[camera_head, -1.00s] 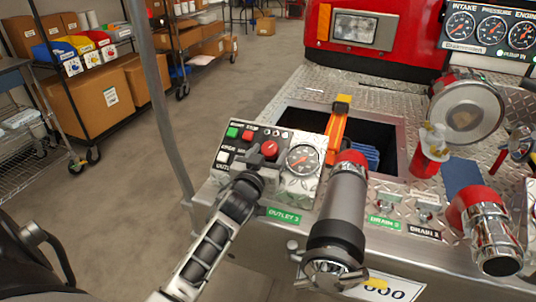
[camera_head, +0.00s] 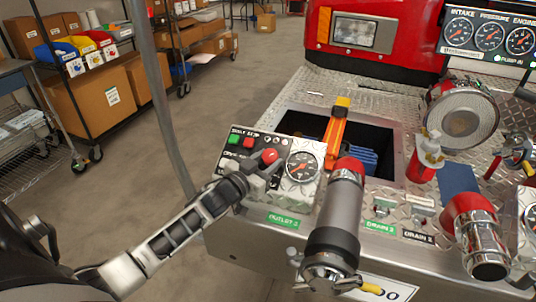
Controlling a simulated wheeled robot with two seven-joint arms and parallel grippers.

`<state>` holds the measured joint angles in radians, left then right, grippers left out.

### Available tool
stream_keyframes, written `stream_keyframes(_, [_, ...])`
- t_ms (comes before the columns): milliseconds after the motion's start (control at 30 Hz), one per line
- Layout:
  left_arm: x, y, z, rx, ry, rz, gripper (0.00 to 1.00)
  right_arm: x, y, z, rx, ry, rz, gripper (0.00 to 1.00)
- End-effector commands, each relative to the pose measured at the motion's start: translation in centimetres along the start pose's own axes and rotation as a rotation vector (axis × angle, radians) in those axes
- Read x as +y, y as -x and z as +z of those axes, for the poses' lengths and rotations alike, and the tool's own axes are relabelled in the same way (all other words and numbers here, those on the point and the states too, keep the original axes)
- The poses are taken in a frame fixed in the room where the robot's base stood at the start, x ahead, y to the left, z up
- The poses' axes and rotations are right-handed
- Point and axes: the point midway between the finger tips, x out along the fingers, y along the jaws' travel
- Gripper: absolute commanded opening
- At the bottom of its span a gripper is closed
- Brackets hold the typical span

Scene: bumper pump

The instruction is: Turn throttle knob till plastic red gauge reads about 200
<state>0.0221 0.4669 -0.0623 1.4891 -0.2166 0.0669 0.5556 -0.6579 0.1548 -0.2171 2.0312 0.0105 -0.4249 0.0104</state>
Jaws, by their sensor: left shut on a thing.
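The red throttle knob (camera_head: 269,156) sits on the small control panel left of centre. My left gripper (camera_head: 259,170) reaches it from the lower left and is shut on it; the fingertips are partly hidden behind my own wrist. My right gripper is not in view.
The panel has green and red buttons (camera_head: 240,141). A grey hose nozzle with a red collar (camera_head: 340,215) stands close right of the gauge. An orange tool (camera_head: 337,125) rises from the open bin behind. Red-collared chrome elbow (camera_head: 478,235) is at right.

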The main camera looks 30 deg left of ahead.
Motion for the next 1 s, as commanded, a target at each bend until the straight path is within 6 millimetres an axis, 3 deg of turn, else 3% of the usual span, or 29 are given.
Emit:
stream_keyframes(500, [-0.83, -0.11, -0.07, -0.017, -0.181, 0.295, 0.16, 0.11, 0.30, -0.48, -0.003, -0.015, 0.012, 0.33])
stream_keyframes(1000, [-0.78, -0.14, -0.07, -0.019, -0.215, 0.359, 0.16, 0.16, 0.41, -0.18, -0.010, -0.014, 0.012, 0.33])
